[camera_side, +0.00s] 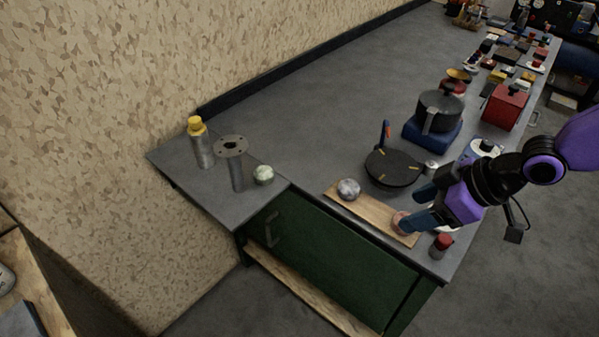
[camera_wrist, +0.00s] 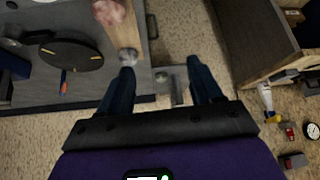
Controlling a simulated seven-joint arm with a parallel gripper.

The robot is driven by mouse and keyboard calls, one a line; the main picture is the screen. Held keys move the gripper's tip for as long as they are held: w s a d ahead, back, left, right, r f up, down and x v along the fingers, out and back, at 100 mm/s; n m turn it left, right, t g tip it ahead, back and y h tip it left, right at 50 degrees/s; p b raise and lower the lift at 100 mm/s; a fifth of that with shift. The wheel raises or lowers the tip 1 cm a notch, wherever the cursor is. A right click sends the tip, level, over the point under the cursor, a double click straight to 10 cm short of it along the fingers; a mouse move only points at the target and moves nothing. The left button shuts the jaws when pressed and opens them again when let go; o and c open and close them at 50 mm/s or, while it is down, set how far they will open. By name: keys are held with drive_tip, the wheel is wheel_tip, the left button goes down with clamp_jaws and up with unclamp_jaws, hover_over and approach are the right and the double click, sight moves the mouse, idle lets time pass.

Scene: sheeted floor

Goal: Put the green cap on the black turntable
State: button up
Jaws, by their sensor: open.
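A small pale green, rounded thing (camera_side: 263,175) stands at the left end of the grey worktop in the side view, beside a grey flanged post; it is the only cap-like green thing I see, but I cannot tell for certain that it is the cap. The black turntable (camera_side: 393,168) lies flat behind the wooden board; it also shows at left in the wrist view (camera_wrist: 70,55). My gripper (camera_side: 411,207) is open above the board's right end, in front of the turntable and well to the right of the green thing. Its two blue fingers (camera_wrist: 162,76) have nothing between them.
The wooden board (camera_side: 375,212) carries a grey mottled ball (camera_side: 348,189) and a pinkish ball (camera_side: 402,222) by my lower finger. A yellow-topped cylinder (camera_side: 200,145) and the flanged post (camera_side: 236,172) stand at left. A pot (camera_side: 438,111) sits behind the turntable. The worktop's middle is clear.

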drive_tip(key=w+a+f+m+t+y, duration=0.1)
drive_tip(key=w+a+f+t+y, duration=0.15)
drive_tip(key=w+a, duration=0.35)
drive_tip(key=w+a+f+m+t+y, duration=0.15)
drive_tip(key=w+a+f, duration=0.25)
drive_tip(key=a, duration=0.4)
drive_tip(key=t, duration=0.2)
approach(269, 175)
drive_tip(key=w+a, duration=0.2)
drive_tip(key=shift+n+g, duration=0.3)
drive_tip(key=shift+n, duration=0.05)
drive_tip(key=shift+d+f+x, duration=0.1)
drive_tip(key=shift+f+x, duration=0.1)
drive_tip(key=shift+x, duration=1.65)
drive_tip(key=shift+d+f+x, duration=0.1)
drive_tip(key=shift+f+x, duration=0.1)
drive_tip(key=shift+x, duration=1.6)
drive_tip(key=c, duration=1)
drive_tip(key=shift+r, duration=0.1)
